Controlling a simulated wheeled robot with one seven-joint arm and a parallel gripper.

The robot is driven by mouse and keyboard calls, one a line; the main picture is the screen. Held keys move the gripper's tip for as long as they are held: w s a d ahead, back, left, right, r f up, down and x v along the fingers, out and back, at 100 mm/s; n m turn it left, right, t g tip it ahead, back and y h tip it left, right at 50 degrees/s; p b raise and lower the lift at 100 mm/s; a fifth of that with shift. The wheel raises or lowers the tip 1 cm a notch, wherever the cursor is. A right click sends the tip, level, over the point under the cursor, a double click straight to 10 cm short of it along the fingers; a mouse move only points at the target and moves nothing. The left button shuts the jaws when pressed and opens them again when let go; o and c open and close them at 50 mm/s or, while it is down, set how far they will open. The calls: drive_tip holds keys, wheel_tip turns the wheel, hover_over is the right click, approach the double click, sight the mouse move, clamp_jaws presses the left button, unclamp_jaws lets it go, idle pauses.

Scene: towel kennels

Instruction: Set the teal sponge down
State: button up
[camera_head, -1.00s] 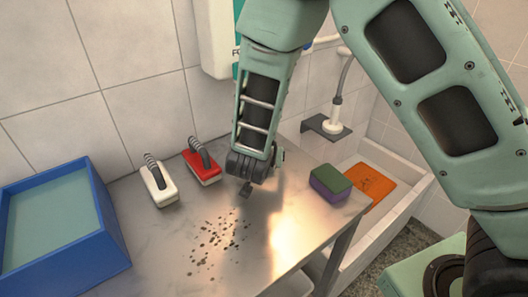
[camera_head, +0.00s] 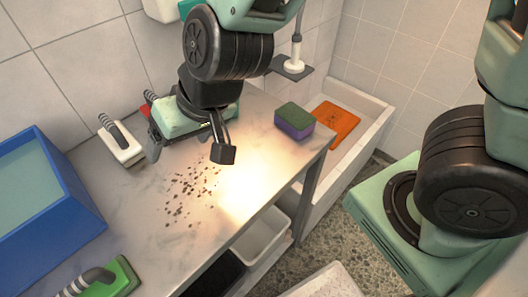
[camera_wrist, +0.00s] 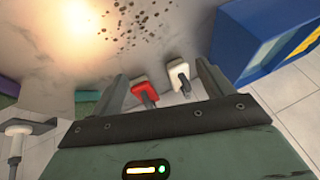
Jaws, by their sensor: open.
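My gripper (camera_head: 188,153) is open, its two dark fingers wide apart above the metal table (camera_head: 130,195). It also shows open in the wrist view (camera_wrist: 160,76), with nothing held between the fingers.
A white brush (camera_head: 121,147) and a red brush (camera_wrist: 146,88) stand near the wall. A blue tub (camera_head: 75,225) is at the left, a green brush (camera_head: 112,280) at the front. Dark crumbs (camera_head: 190,190) lie mid-table. An orange mat (camera_head: 336,122) lies in the sink at right.

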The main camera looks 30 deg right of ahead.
drive_tip(key=s+d+r+n+g+h, duration=0.2)
drive_tip(key=s+d+n+g+h, duration=0.1)
drive_tip(key=s+d, duration=0.6)
drive_tip(key=s+n+g, duration=0.1)
drive_tip(key=s+n, duration=0.1)
drive_tip(key=s, duration=0.1)
drive_tip(key=shift+d+h, duration=0.3)
drive_tip(key=shift+h, duration=0.1)
